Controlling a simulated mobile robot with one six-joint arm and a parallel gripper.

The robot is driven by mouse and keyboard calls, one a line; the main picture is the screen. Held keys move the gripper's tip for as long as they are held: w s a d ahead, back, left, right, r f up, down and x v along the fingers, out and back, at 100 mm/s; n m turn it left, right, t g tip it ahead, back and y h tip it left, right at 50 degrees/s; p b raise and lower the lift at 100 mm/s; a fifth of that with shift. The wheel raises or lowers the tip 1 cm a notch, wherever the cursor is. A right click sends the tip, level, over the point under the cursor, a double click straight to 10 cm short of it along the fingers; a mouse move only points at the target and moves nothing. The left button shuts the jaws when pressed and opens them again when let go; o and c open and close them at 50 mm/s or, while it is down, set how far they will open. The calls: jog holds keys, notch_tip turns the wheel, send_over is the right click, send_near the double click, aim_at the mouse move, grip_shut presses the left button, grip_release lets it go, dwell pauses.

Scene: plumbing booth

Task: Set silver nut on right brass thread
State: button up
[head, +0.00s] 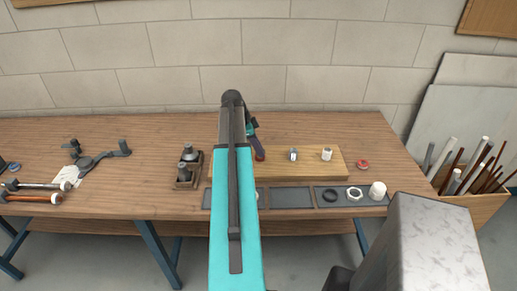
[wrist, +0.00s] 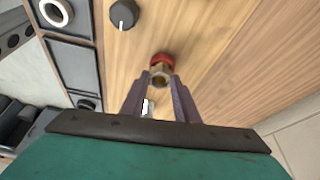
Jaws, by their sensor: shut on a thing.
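My gripper (wrist: 161,82) is closed on a small brass-coloured piece with a red collar (wrist: 161,68), low over the wooden board. In the head view the red part (head: 259,155) shows just below my dark fingers. I cannot tell whether this piece is free or fixed to the board. A silver-grey fitting (head: 293,155) stands on the board to its right, and a pale silver fitting (head: 327,154) stands further right. A pale piece (wrist: 147,107) shows between my fingers in the wrist view. I cannot pick out the silver nut or the threads for sure.
The board (head: 310,175) lies on the bench behind a dark compartment tray (head: 290,198). The tray holds a black ring (head: 330,195), a white ring (head: 355,193) and a white cap (head: 377,190). A dark knob (wrist: 123,14) is near my gripper. A red ring (head: 362,164) lies right.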

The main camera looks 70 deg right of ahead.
jog(key=shift+m, duration=0.6)
jog(key=o, duration=2)
jog(key=shift+c, duration=0.2)
jog(key=shift+r, duration=0.1)
jog(key=shift+r+p, duration=1)
jog(key=shift+r, duration=1.4)
